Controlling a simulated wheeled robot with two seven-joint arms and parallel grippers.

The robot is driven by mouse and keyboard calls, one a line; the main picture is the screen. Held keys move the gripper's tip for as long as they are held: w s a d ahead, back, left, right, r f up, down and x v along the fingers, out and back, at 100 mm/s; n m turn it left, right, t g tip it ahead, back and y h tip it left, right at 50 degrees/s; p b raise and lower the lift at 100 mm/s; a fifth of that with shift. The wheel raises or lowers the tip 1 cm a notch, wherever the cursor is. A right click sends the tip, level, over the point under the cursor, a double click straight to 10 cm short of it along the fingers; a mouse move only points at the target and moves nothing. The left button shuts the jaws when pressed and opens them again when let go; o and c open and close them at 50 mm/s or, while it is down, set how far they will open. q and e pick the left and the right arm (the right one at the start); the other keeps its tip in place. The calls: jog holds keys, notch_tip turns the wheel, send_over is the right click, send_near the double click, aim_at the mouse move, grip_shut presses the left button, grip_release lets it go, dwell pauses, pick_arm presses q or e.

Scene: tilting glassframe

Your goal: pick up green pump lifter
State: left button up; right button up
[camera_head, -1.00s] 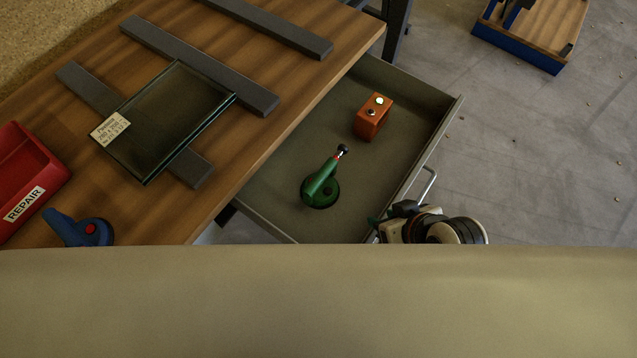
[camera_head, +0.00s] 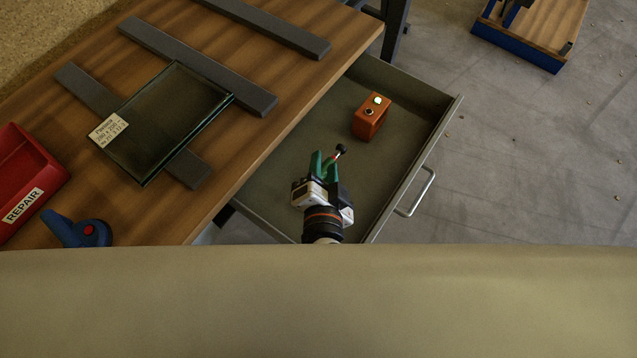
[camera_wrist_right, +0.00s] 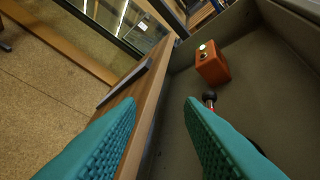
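The green pump lifter (camera_head: 338,153) lies in the open drawer. Its black knob and red ring show just past my right gripper, which hides most of its body in the head view. In the right wrist view only its black knob (camera_wrist_right: 210,97) and a bit of red show, beside the right-hand finger, which covers the rest. My right gripper (camera_head: 323,166) is over the lifter in the head view, its teal fingers apart. In the right wrist view the fingers (camera_wrist_right: 160,115) are wide open with nothing held between them. My left gripper is not in view.
An orange box (camera_head: 371,117) with buttons stands farther back in the drawer (camera_head: 415,160). The wooden table edge runs along the drawer's left. On the table are a glass pane (camera_head: 165,115), grey bars, a blue suction lifter (camera_head: 78,230) and a red REPAIR bin (camera_head: 25,180).

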aim_at(328, 161)
jog(key=s+a+f+g, duration=0.2)
jog(key=s+f+g, duration=0.2)
jog(key=f, duration=0.2)
jog(key=shift+h, duration=0.4)
jog(key=x, duration=0.6)
jog(key=shift+w+d+f+b, duration=0.15)
jog(key=shift+w+f+b, duration=0.05)
jog(key=shift+f+b, duration=0.15)
jog(key=shift+a+f+b+x, duration=0.15)
jog(key=shift+b+x, duration=0.1)
jog(key=shift+x, duration=1.1)
jog(key=shift+a+f+b+x, duration=0.1)
jog(key=shift+a+b+x, duration=0.1)
jog(key=shift+x, duration=1.15)
jog(key=shift+s, duration=0.15)
jog(key=shift+c, duration=0.3)
jog(key=shift+r, duration=0.1)
grip_shut()
